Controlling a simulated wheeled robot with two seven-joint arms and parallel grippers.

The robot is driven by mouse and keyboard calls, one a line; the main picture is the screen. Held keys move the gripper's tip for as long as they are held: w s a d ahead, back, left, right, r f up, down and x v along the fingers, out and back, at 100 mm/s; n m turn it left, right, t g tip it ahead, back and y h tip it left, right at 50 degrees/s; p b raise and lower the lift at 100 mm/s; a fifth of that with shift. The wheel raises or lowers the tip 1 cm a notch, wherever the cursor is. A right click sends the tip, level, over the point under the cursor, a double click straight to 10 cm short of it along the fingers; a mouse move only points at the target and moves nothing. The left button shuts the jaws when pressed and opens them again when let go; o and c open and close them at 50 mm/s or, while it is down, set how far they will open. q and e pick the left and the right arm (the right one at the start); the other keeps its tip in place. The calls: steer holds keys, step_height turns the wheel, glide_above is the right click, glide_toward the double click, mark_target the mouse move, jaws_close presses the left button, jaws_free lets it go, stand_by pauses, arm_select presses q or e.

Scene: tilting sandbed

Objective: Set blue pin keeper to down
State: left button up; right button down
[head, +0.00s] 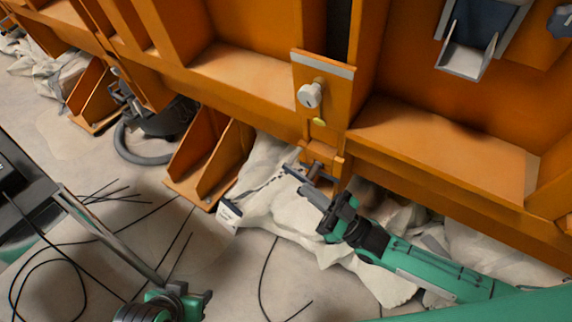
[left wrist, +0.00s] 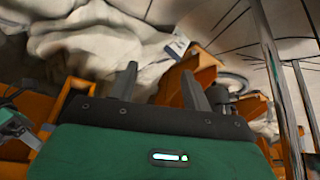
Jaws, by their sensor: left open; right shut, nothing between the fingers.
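I cannot pick out the blue pin keeper with certainty. A dark blue part (head: 562,22) is cut off at the upper right of the head view, and a dark blue panel (head: 487,18) sits in a grey metal bracket left of it. My right gripper (head: 293,171) is shut and empty, at or just before a small orange bracket (head: 325,160) under the frame; I cannot tell if they touch. My left gripper (left wrist: 160,76) is open and empty in the left wrist view. In the head view only its arm's green and black part shows clearly at the bottom left.
A large orange frame (head: 440,145) fills the top. A silver knob (head: 311,94) is on its upright plate. White crumpled sacks (head: 280,205) with a white tag (head: 229,213) lie below. Orange gusset feet (head: 205,160), a grey hose (head: 140,155) and black cables lie on the floor.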

arm_select(q)
steer(key=w+d+r+t+h+b, duration=0.3)
steer(key=w+d+t+b, duration=0.3)
steer(key=d+t, duration=0.3)
steer(key=shift+d+r+t+h, duration=0.2)
steer(key=shift+d+t+h, duration=0.2)
steer(key=shift+d+h, duration=0.4)
arm_select(e)
steer(key=shift+w+f+n+t+y, duration=0.2)
steer(key=shift+f+y, duration=0.15)
steer(key=shift+y, duration=0.25)
steer(key=shift+w+f+n+t+y, duration=0.1)
steer(key=shift+f+n+y, duration=0.1)
steer(key=shift+f+y, duration=0.3)
arm_select(q)
steer(key=shift+a, duration=0.1)
arm_select(e)
steer(key=shift+r, duration=0.1)
